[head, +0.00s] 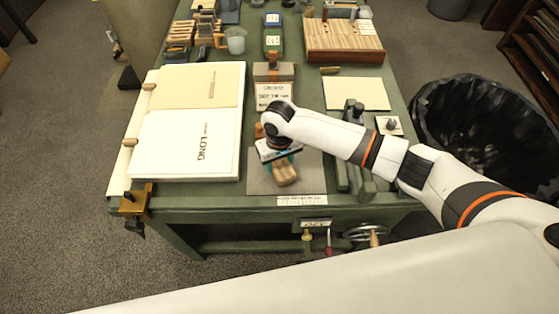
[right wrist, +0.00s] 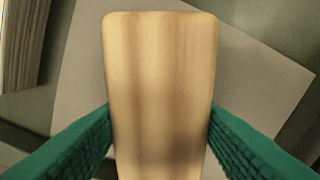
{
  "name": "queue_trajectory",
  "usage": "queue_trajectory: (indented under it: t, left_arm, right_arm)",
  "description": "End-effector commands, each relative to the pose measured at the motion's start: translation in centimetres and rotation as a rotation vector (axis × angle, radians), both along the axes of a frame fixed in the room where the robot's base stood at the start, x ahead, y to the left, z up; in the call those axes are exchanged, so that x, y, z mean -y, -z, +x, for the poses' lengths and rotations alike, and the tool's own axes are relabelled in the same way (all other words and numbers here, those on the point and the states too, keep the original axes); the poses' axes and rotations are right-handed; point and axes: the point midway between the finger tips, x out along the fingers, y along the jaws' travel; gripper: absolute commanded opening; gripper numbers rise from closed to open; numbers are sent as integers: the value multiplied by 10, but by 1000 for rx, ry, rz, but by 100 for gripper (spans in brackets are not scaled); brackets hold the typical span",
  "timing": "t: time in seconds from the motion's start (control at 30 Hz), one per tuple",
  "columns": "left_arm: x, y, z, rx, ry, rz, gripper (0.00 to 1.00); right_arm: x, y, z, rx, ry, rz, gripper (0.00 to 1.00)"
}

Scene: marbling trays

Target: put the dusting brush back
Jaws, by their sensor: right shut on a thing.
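My right gripper (head: 281,161) is over the front middle of the green bench, above a grey sheet (head: 312,180). Its teal fingers are shut on a pale wooden piece, which I take to be the dusting brush (head: 286,176). In the right wrist view the brush (right wrist: 160,80) shows as a smooth wooden block between both fingers, with the grey sheet (right wrist: 250,75) behind it. No bristles show, and I cannot tell whether the brush touches the sheet. My left gripper is not in view.
A large white book or board (head: 185,150) lies left of the gripper. A green metal device (head: 342,170) is close on the right. A black-lined bin (head: 480,110) stands beyond the bench's right edge.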

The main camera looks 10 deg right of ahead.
Motion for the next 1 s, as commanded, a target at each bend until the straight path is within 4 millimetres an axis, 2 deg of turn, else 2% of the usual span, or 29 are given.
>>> queue_trajectory:
  t: [0.13,0.17,0.27,0.3,0.57,0.67,0.77,1.0]
  left_arm:
    - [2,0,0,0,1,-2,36]
    - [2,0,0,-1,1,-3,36]
    - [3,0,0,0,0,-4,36]
    - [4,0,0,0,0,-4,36]
    - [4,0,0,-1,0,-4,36]
    - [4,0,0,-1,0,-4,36]
    - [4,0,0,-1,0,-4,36]
    - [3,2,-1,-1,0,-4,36]
  right_arm:
    - [0,3,0,0,1,1,31]
    - [0,3,0,0,1,0,53]
    - [0,2,0,0,1,0,69]
    - [0,2,0,0,1,0,71]
    - [0,1,0,1,0,0,71]
    - [0,-5,1,2,-1,0,71]
    - [0,-19,1,3,-1,2,71]
    - [-1,-71,1,5,-1,2,71]
